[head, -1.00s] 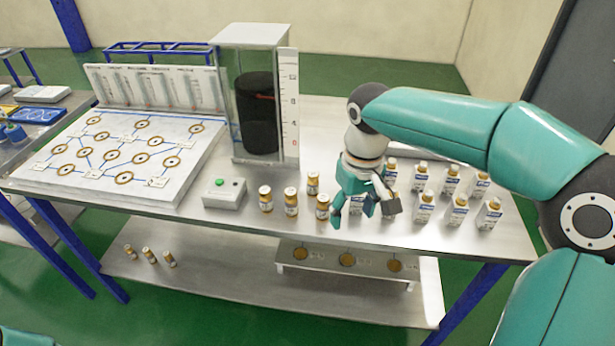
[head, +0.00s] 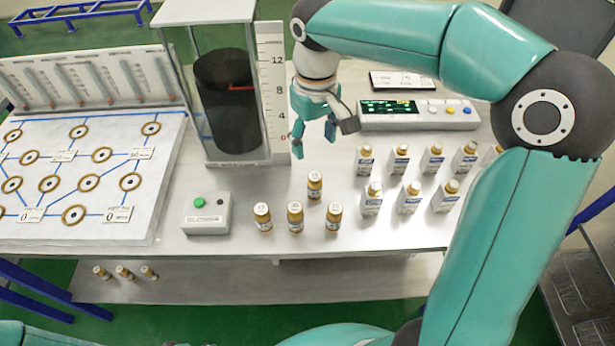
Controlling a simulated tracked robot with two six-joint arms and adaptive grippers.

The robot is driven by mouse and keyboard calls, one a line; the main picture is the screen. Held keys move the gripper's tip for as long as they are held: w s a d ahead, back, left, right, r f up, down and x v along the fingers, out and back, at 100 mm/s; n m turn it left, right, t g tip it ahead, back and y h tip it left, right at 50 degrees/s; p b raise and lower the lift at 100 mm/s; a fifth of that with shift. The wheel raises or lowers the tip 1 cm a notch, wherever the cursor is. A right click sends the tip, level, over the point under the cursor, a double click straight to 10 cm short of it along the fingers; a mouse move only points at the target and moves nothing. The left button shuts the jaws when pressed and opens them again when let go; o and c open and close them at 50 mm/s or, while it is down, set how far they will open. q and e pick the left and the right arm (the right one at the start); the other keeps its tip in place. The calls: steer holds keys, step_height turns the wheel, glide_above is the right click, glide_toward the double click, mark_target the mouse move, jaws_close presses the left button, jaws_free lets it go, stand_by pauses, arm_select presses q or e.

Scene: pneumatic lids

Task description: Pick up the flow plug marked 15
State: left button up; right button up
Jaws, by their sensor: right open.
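Several small amber flow plugs with white labels stand upright on the metal table in the head view: a left one (head: 263,218), a middle one (head: 295,217), a right one (head: 334,216) and one behind (head: 315,187). The marks on their caps are too small to read surely, so I cannot tell which is 15. My right gripper (head: 314,138) is open and empty, fingers down, beyond the plugs and apart from them. My left gripper is not in view.
White-labelled bottles (head: 402,160) stand in rows to the right. A grey box with a green button (head: 207,214) is left of the plugs. A clear tank (head: 228,95) and a control panel (head: 418,113) stand behind. More small plugs (head: 124,272) are on the lower shelf.

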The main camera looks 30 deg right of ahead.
mark_target(315, 186)
step_height(315, 186, down, 10)
steer(key=shift+w+r, duration=0.15)
steer(key=shift+d+f+p, duration=0.2)
steer(key=shift+f+p, duration=0.35)
steer(key=shift+f, duration=2.4)
jaws_close()
